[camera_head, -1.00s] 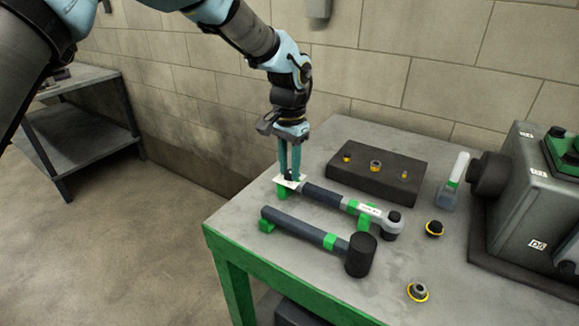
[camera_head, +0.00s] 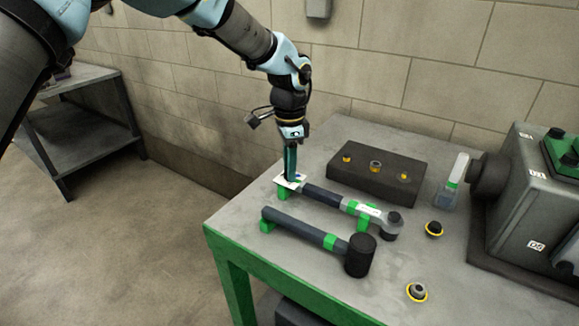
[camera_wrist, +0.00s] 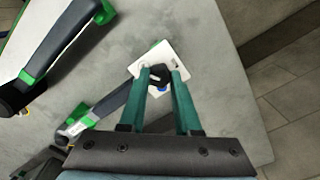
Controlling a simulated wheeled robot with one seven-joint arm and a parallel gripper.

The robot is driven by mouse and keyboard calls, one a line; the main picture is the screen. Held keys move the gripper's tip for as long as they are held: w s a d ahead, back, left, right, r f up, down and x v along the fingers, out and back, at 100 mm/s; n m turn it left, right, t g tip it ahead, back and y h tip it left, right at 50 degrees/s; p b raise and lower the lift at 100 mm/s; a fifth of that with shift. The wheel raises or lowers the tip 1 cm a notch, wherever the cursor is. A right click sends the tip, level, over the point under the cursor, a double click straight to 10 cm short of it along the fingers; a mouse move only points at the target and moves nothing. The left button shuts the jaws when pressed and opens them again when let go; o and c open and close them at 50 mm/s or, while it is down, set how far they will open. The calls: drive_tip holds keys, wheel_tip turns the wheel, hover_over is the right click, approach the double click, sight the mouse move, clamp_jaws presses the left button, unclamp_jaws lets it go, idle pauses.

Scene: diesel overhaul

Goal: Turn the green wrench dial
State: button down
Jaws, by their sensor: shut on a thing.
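The torque wrench (camera_head: 325,197), with a dark handle and green bands, lies on the bench; it also shows in the wrist view (camera_wrist: 109,102). A white dial plate (camera_head: 285,181) with markings sits at its handle end, also seen in the wrist view (camera_wrist: 143,67). A small black dial knob (camera_wrist: 160,74) stands at the plate, with a bit of blue beside it. My gripper (camera_head: 291,178) points straight down at that end, its teal fingers (camera_wrist: 162,78) shut on the knob, one on each side. The fingers hide the knob in the head view.
A hammer (camera_head: 300,228) lies in front of the wrench on green supports. A dark block (camera_head: 385,168) with several fittings stands behind it. Loose fittings (camera_head: 417,292) and a bottle (camera_head: 455,172) are to the right, beside a grey machine (camera_head: 530,215). A wall is behind.

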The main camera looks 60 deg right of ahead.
idle(0.3)
drive_tip(key=c, duration=0.6)
unclamp_jaws()
wheel_tip(320, 180, up, 11)
drive_tip(key=b, duration=0.3)
drive_tip(key=shift+f, duration=0.1)
